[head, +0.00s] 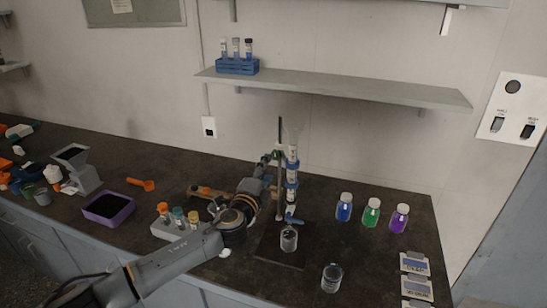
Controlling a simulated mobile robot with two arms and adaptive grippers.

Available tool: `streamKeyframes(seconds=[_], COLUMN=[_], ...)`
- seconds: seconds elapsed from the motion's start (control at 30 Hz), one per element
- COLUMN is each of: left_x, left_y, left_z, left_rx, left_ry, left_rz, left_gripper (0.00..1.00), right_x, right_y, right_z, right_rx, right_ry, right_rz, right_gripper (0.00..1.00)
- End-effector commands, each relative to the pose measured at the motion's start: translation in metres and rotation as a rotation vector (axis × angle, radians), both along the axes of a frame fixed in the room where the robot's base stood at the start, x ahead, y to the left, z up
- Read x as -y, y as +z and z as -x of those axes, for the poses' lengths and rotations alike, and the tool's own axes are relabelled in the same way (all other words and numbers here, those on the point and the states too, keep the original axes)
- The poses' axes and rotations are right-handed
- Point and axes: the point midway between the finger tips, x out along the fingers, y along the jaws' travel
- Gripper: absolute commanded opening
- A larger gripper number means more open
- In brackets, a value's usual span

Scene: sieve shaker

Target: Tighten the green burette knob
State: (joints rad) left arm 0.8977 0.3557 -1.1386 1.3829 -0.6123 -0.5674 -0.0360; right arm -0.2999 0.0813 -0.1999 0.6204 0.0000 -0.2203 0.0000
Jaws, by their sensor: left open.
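A burette (291,178) with blue bands stands upright on its stand at the middle of the counter. A small green part, which looks like the green knob (275,154), shows at the stand's rod, partly hidden by my gripper. My left gripper (268,160) is open and reaches up beside the rod, close to the green part. I cannot tell whether it touches it. A beaker (289,238) stands below the burette tip on the dark stand base (280,258). My right gripper is not in view.
A rack with capped vials (172,230) is just left of my forearm. Blue, green and purple bottles (372,214) stand to the right, and another beaker (331,278) is in front. A purple tray (108,210) is at left. A shelf (335,90) hangs above.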

Motion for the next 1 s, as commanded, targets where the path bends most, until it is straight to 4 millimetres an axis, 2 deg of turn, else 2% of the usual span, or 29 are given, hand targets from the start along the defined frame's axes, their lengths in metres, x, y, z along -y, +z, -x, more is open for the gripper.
streamKeyframes(seconds=[0.2, 0.4, 0.87, 1.0], left_x=[0.011, 0.017, 0.019, 0.019], left_y=[0.001, 0.000, 0.000, 0.000], left_z=[-0.033, -0.052, -0.059, -0.059], left_rx=[0.000, 0.001, -0.001, -0.001], left_ry=[0.001, 0.000, 0.000, 0.000], left_rz=[0.000, 0.000, 0.001, 0.001], left_gripper=[0.55, 0.55, 0.55, 0.27], right_x=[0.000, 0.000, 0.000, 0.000], right_y=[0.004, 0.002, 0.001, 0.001], right_z=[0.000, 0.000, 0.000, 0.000], right_rx=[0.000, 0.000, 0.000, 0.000], right_ry=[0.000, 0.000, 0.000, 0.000], right_rz=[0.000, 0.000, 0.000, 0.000], right_gripper=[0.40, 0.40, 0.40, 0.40])
